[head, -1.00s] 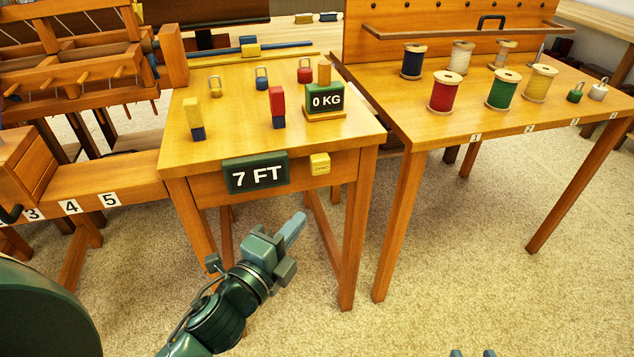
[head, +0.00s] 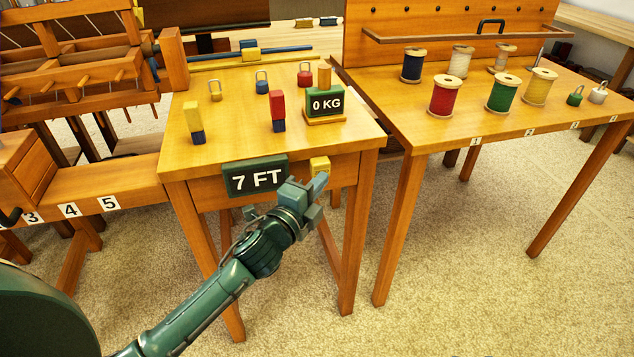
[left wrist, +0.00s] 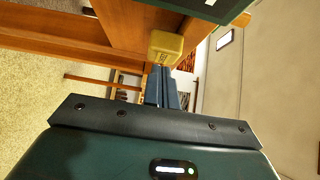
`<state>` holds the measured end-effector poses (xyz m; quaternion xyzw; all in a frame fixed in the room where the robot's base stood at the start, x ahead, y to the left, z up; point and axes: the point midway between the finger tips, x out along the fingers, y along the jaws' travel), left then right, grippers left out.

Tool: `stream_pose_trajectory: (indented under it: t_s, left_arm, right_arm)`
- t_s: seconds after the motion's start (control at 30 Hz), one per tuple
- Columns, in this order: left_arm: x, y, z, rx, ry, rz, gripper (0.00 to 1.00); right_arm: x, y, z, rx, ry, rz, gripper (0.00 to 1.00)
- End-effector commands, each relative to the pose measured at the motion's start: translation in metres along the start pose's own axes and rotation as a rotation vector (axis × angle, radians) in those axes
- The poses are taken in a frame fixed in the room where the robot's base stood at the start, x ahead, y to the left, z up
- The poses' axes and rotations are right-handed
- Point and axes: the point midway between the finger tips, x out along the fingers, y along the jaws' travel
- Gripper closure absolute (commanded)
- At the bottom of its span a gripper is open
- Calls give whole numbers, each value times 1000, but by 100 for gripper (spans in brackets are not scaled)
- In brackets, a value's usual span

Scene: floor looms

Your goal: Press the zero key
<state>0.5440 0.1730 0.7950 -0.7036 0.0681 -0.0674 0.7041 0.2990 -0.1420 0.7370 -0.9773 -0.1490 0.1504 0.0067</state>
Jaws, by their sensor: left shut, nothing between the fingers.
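The zero key (head: 319,163) is a small yellow block on the front apron of the small wooden table, right of the green "7 FT" sign (head: 254,177). In the head view my left gripper (head: 319,182) covers its lower part. In the left wrist view the key (left wrist: 165,46) shows just beyond the tips of my left gripper (left wrist: 160,70), whose fingers are together and empty. I cannot tell whether the tips touch the key. The green "0 KG" display (head: 325,103) stands on the table. My right gripper is out of view.
The small table (head: 225,145) also carries red-blue and yellow-blue blocks (head: 278,110) and several small weights. A second table (head: 425,138) at right holds thread spools. A loom (head: 70,75) stands at left. The carpet in front is clear.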

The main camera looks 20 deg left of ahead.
Motion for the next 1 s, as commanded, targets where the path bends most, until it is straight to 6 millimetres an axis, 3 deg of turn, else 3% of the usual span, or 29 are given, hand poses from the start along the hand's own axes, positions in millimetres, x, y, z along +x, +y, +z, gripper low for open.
stream_pose_trajectory:
  t_s: [0.47,0.67,1.0]
  left_arm:
    - [5,-1,6,0,-1,0,100]
    - [20,-2,21,1,-3,0,100]
    - [23,-2,27,4,-13,0,100]
  right_arm:
    - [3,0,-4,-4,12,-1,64]
    - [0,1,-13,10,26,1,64]
    - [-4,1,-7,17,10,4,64]
